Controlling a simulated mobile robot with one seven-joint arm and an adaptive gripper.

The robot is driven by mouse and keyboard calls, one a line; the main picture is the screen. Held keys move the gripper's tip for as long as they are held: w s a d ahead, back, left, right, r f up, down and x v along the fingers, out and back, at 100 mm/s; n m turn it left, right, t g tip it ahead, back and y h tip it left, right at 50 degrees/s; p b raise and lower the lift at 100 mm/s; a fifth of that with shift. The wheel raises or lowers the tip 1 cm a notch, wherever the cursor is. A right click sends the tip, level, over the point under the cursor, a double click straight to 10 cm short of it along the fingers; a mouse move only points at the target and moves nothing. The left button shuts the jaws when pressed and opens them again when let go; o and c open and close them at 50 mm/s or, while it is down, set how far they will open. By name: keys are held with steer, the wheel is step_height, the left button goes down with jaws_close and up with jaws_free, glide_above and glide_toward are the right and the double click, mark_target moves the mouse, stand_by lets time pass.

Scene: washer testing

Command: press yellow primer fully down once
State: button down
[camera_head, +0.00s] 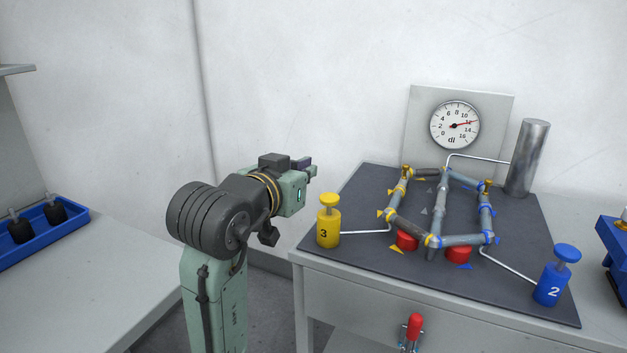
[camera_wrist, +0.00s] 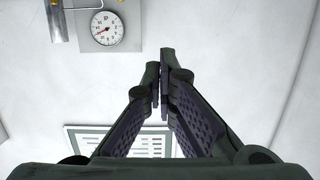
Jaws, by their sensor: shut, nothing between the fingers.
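The primer is not visible in the wrist view.
A blue primer (camera_head: 552,280) marked 2 stands at the right front. A pipe frame (camera_head: 436,215) with red buttons lies between. A gauge (camera_head: 455,125) and a metal cylinder (camera_head: 528,158) stand behind. A red-handled lever (camera_head: 413,330) sits on the bench front.

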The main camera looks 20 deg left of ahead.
steer(key=shift+d+f+g, duration=0.2)
steer(key=shift+f+g, duration=0.1)
steer(key=shift+f, duration=0.1)
steer(key=p, duration=0.3)
glide_above(328, 199)
step_height(328, 199, down, 2)
step_height(328, 199, down, 3)
steer(key=shift+s+f, duration=0.1)
steer(key=shift+f, duration=0.6)
